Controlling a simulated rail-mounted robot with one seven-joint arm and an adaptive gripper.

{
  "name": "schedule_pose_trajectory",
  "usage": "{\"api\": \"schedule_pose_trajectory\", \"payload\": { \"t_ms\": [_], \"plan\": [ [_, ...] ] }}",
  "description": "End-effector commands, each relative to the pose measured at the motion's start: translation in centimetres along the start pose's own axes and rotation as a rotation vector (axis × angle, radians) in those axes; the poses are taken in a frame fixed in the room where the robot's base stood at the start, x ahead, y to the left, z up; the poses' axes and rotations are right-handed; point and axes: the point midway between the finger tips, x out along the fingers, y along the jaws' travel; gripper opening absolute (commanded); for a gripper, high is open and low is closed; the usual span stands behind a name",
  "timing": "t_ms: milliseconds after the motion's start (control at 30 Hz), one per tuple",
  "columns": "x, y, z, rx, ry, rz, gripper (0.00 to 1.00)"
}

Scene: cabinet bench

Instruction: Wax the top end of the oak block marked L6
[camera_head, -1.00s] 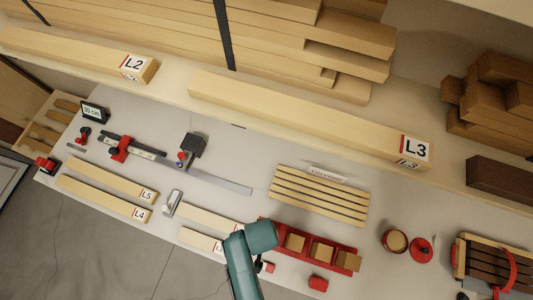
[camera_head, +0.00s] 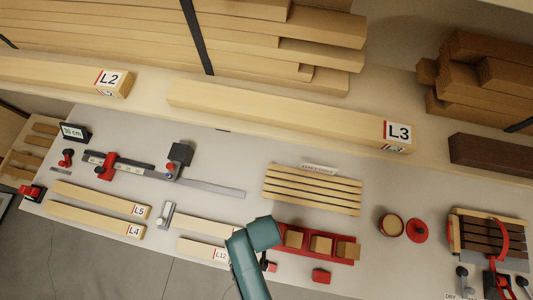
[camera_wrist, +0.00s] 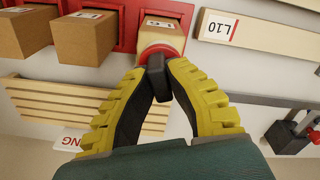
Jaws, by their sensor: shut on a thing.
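My gripper (camera_wrist: 153,66) is shut on the black handle (camera_wrist: 158,82) of a small tool with a round red base (camera_wrist: 160,50). In the wrist view the base is over the lower end of the right-hand oak block (camera_wrist: 162,33); I cannot tell whether it touches. A middle block (camera_wrist: 87,40) and a left block (camera_wrist: 22,32) stand beside it in a red rack (camera_wrist: 127,25). Their labels are upside down and too small to read surely. The head view shows the rack (camera_head: 331,257); my arm hides my gripper there. An open round tin (camera_head: 390,224) stands right of the rack.
A red lid (camera_head: 417,230) lies beside the tin. A slatted wooden rack (camera_head: 312,189) is behind the red rack. The L10 strip (camera_wrist: 260,35) lies close at right in the wrist view. A red object (camera_head: 321,275) is in front.

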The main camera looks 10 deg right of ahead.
Motion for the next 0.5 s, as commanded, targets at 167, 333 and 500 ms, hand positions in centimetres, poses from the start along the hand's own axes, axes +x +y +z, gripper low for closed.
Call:
{"api": "schedule_pose_trajectory", "payload": {
  "t_ms": [167,333,500],
  "plan": [
    [-1.8,0.0,-0.1,0.000,0.004,0.000,0.00],
    [-3.7,0.0,-0.1,0.000,0.003,0.000,0.00],
    [-5.4,0.0,-0.1,0.000,0.002,0.000,0.00]
  ]
}}
